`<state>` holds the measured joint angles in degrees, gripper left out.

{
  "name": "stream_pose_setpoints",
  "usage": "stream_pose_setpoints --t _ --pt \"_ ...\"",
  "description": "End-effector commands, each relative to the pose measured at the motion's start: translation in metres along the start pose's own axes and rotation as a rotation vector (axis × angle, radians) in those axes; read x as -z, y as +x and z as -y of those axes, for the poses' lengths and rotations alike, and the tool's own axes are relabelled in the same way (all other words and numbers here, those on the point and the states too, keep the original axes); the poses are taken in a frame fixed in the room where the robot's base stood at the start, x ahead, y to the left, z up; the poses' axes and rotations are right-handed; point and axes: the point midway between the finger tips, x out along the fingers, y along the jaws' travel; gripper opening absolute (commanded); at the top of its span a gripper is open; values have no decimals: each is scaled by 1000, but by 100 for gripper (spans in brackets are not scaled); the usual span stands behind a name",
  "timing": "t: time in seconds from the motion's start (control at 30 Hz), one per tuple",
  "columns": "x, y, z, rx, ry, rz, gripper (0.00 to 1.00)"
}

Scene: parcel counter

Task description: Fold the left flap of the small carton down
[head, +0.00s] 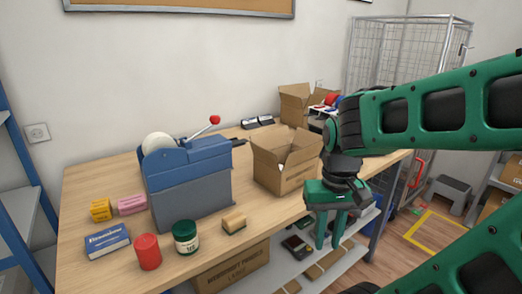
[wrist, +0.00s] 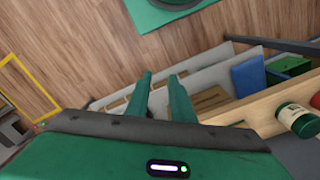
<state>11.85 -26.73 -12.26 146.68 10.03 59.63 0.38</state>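An open brown carton (head: 283,178) stands on the counter right of the blue machine, with flaps raised around its opening. Its left-hand flap (head: 265,158) stands up and is not folded over the opening. A second open carton (head: 294,106) stands further back; I cannot tell for sure which one is the small carton. My gripper (head: 330,240) hangs fingers down in front of the counter's edge, right of and lower than the nearer carton, touching neither. The wrist view shows its two fingers (wrist: 161,90) apart with nothing between them. No carton on the counter shows there.
The blue tape machine (head: 187,175) stands left of the carton. A tan block (head: 234,222), green jar (head: 186,237), red cylinder (head: 147,252) and small boxes lie along the front left. A lower shelf (head: 270,275) runs below. A wire cage (head: 400,55) stands behind right.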

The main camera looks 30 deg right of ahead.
Motion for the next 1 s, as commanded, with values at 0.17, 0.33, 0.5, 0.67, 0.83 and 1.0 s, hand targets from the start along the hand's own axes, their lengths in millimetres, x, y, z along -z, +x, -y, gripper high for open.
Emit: stream_pose_setpoints --t 0.17,0.33,0.5,0.67,0.83,1.0 --pt "0 0 0 0 -1 0 21" --pt "28 -27 0 -23 -73 -78 21" --pt "128 -84 35 -100 -298 -242 21" --pt "211 -135 87 -152 -523 -386 21" --pt "257 -166 127 -176 -663 -478 21" --pt "271 -166 137 -182 -697 -499 21"
